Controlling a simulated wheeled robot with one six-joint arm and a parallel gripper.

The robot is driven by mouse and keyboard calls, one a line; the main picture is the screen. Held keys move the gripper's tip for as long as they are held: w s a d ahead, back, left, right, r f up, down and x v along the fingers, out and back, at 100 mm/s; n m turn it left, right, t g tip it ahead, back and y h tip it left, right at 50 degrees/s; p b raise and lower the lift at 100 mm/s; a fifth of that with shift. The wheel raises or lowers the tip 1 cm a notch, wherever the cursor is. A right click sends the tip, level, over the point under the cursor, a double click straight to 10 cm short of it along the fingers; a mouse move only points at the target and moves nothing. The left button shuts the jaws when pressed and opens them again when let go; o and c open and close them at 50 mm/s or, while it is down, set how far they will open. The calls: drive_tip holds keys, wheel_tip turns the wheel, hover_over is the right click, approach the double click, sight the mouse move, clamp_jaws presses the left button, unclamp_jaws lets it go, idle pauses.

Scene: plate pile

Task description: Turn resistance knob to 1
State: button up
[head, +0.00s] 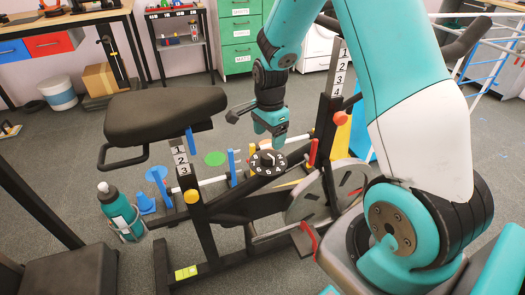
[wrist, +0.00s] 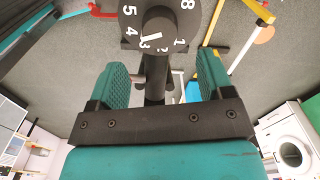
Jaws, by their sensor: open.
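The resistance knob (head: 267,161) is a black round dial with white numbers, mounted on the frame of an exercise bike (head: 225,205). In the wrist view the knob (wrist: 160,22) is just beyond and between my fingertips, cut off at the top. Its white pointer mark lies toward the 3 and 4 side; which number it meets exactly I cannot tell. The 1 is at its lower right there. My gripper (head: 272,138) is just above the knob in the head view. In the wrist view my gripper (wrist: 162,72) is open, with nothing between its teal fingers.
The black seat (head: 165,113) stands left of the knob, with a teal bottle (head: 118,210) below. A numbered post (head: 337,85) with an orange knob (head: 341,118) rises at the right. Grey wheel discs (head: 305,200) are low at the right.

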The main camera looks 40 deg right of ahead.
sight(268, 154)
wheel_tip(268, 154, down, 7)
drive_tip(key=shift+f+b, duration=0.15)
drive_tip(key=shift+b, duration=0.45)
drive_tip(key=c, duration=0.9)
